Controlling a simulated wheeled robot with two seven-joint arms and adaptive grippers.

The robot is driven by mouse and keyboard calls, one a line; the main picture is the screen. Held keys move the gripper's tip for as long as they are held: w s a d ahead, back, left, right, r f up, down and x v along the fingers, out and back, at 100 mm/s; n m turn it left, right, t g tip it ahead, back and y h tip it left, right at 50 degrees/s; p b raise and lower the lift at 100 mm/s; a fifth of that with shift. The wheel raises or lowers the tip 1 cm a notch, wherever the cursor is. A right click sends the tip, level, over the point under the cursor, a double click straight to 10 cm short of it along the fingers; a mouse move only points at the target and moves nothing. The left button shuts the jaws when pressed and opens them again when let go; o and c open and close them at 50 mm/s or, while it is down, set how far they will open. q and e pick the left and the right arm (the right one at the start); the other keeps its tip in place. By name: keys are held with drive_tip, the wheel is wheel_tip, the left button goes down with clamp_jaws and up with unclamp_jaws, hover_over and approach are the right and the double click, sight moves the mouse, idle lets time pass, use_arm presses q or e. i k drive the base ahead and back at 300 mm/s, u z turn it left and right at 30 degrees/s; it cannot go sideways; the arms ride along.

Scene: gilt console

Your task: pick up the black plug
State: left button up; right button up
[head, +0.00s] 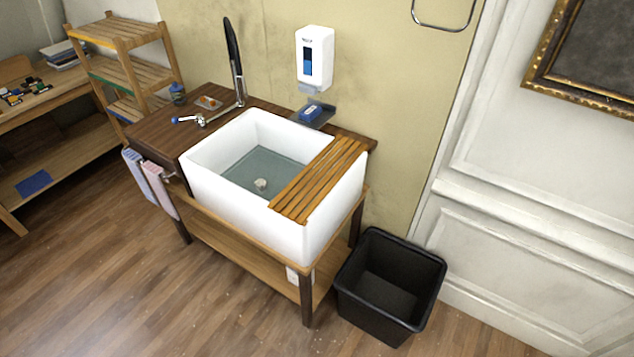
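I cannot make out a black plug in the head view. The white sink (213,183) stands in a dark wooden counter, and its floor is grey-green, perhaps under water. A small pale round thing (261,184), perhaps a drain or cup, is on the sink floor. A slatted wooden board (318,180) lies across the sink's right side and hides part of the inside. Neither of my grippers is in view.
On the counter (150,137) are a black tap (234,60), a chrome-and-blue fitting (190,120), a small dish (208,103) and a blue jar (178,94). A blue sponge (310,112) lies on a dark wall shelf. A black bin (425,293) stands at right; the left floor is clear.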

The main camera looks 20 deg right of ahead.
sight(260, 184)
drive_tip(key=u, duration=1.1)
drive_tip(key=i, duration=3.15)
drive_tip(key=z, duration=2.5)
